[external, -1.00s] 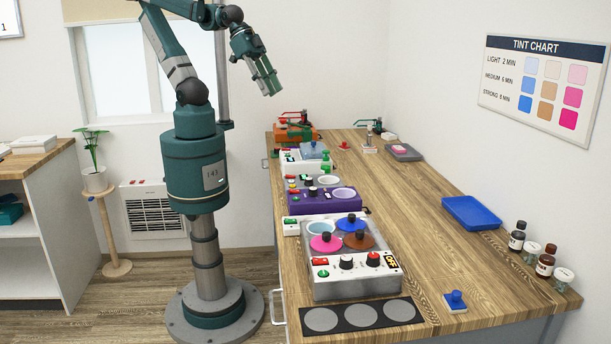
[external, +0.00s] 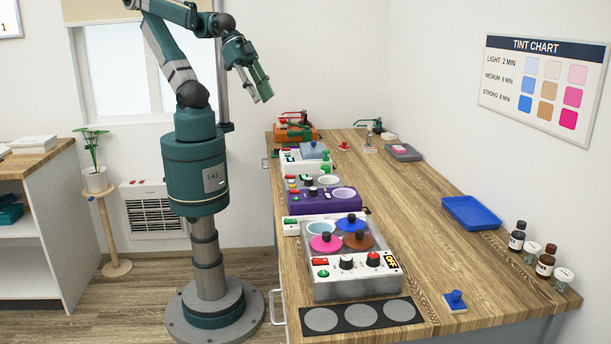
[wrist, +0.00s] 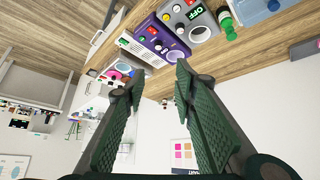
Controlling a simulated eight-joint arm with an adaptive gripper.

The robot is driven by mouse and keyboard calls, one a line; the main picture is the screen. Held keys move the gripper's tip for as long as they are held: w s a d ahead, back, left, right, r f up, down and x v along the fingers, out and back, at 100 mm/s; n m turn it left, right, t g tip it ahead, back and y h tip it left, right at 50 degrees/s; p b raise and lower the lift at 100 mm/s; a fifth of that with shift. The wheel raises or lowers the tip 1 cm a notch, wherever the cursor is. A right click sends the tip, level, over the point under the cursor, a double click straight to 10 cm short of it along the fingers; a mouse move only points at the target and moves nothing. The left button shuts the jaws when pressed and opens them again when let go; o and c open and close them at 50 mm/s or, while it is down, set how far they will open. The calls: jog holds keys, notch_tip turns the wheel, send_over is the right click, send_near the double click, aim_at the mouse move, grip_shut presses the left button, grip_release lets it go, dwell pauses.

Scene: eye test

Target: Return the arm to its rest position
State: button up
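I cannot make out a lens holder or a lens box marked L7 in either view. My gripper (external: 263,94) is in the air at the upper middle of the external view, above and left of the workbench's far end. In the wrist view its two green ridged fingers (wrist: 158,75) stand apart with nothing between them, so it is open and empty. Both fingers hide part of the wrist view.
The workbench (external: 415,205) bears a grey bath unit (external: 355,288) with coloured lids, a purple unit (external: 325,203) and an orange one (external: 294,133). A blue tray (external: 471,212) and several bottles (external: 545,262) line the right edge. The bench's middle strip is clear.

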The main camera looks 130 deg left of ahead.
notch_tip(320, 180, down, 11)
jog(key=b, duration=1)
jog(key=shift+r, duration=0.1)
dwell(0.6)
